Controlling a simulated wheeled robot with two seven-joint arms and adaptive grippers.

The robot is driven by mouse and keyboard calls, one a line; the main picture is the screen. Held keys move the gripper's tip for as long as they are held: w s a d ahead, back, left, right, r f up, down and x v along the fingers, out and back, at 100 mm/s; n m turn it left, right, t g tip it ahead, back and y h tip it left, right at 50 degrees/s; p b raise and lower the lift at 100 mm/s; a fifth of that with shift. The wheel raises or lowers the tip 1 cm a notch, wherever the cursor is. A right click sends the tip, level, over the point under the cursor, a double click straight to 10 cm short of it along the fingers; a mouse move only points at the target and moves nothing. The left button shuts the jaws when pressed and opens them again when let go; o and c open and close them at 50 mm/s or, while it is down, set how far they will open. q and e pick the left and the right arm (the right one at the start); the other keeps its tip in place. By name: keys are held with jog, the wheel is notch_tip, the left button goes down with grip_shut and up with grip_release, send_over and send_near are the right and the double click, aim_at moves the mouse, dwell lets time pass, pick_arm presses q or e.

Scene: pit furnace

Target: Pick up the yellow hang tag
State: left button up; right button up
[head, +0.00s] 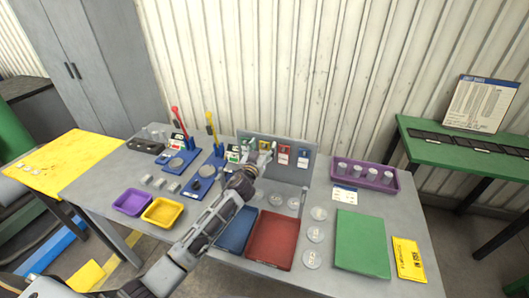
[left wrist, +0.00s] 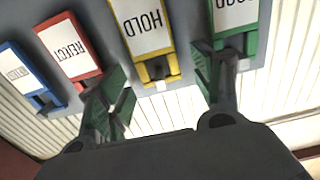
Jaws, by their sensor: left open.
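The yellow hang tag (left wrist: 148,28), marked HOLD, hangs on a grey upright board and appears upside down in the left wrist view. In the head view, the yellow tag (head: 264,144) is partly covered by my left gripper (head: 257,157). In the left wrist view, my left gripper (left wrist: 165,92) is open and empty. Its green-padded fingers lie on either side of the yellow tag's dark clip end. The right finger overlaps the green tag (left wrist: 238,14); the left finger is near the red tag (left wrist: 70,45). I cannot tell the remaining depth. My right gripper is not in view.
A blue tag (left wrist: 20,72) hangs beyond the red one. The grey board (head: 309,140) stands on the table. Blue (head: 237,231) and red (head: 273,240) trays lie in front. Two levered presses (head: 183,150) stand left. A purple rack (head: 363,173) with cylinders and a green mat (head: 362,243) are right.

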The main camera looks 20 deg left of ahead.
pick_arm(q)
jog(key=shift+w, duration=0.2)
jog(key=shift+c, duration=0.5)
jog(key=c, duration=0.8)
